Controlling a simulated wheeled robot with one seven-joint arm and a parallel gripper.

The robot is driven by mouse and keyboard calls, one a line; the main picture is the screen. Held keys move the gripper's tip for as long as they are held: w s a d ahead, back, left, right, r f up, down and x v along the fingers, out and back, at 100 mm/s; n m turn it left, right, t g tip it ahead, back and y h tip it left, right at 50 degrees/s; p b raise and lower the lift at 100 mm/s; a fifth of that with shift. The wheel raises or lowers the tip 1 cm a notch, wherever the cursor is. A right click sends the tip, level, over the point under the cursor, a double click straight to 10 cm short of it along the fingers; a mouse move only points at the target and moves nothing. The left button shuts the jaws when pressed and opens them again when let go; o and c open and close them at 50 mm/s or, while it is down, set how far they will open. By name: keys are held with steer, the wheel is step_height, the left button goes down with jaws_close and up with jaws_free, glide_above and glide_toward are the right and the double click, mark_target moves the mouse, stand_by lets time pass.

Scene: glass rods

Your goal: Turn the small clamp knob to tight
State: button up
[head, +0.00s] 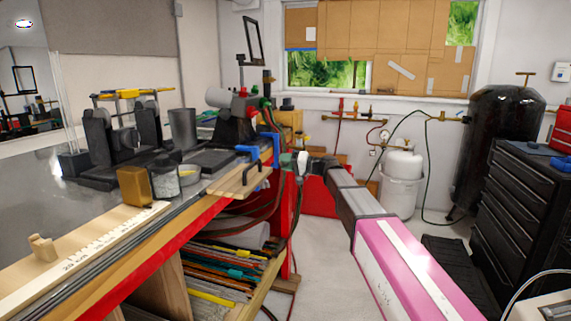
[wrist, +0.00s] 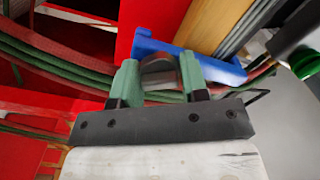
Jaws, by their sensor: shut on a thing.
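The blue clamp (head: 276,148) sits at the right end of the workbench, on a light wooden board. In the wrist view the blue clamp body (wrist: 222,71) runs behind my fingers. My gripper (head: 288,161) reaches to the clamp from the right. In the wrist view my gripper (wrist: 158,82) has its two green fingers on either side of the small dark clamp knob (wrist: 158,66) and is shut on it. Part of the knob is hidden by the fingers. In the head view the knob is hidden behind my gripper. How tight the knob is cannot be told.
The workbench's red edge (head: 170,250) and the shelf of glass rods (head: 215,272) lie below the clamp. Red and green hoses (wrist: 60,65) run close behind my fingers. A torch (head: 240,112) stands on the bench behind.

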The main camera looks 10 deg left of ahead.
stand_by(0.4)
steer(key=o, duration=0.8)
steer(key=d, duration=0.7)
steer(key=s+d, duration=0.1)
steer(key=d, duration=0.2)
steer(key=shift+d, duration=0.4)
steer(key=s+d+f+m+h, duration=0.1)
steer(key=s+d+f+h, duration=0.3)
steer(key=f, duration=0.5)
steer(key=s+d+f+m+h, duration=0.1)
steer(key=s+d+f+h, duration=0.2)
steer(key=d+f, duration=0.45)
steer(key=s+d+f+m+h, duration=0.1)
steer(key=s+d+f+h, duration=0.3)
steer(key=f, duration=0.5)
steer(key=s+d+f+h, duration=0.2)
steer(key=s+d+f, duration=0.2)
steer(key=d, duration=0.2)
steer(key=s+d+f+m+h, duration=0.1)
steer(key=s+d+f+h, duration=0.1)
steer(key=d, duration=0.4)
steer(key=s+d+f+m+g+h, duration=0.1)
steer(key=s+d+f+h, duration=0.2)
steer(key=s+d+f, duration=0.2)
steer(key=shift+s+d+f, duration=0.2)
steer(key=shift+s+d, duration=0.05)
steer(key=shift+s, duration=0.25)
steer(key=shift+s+d+f, duration=0.15)
steer(key=shift+s+d, duration=0.1)
steer(key=shift+s, duration=0.2)
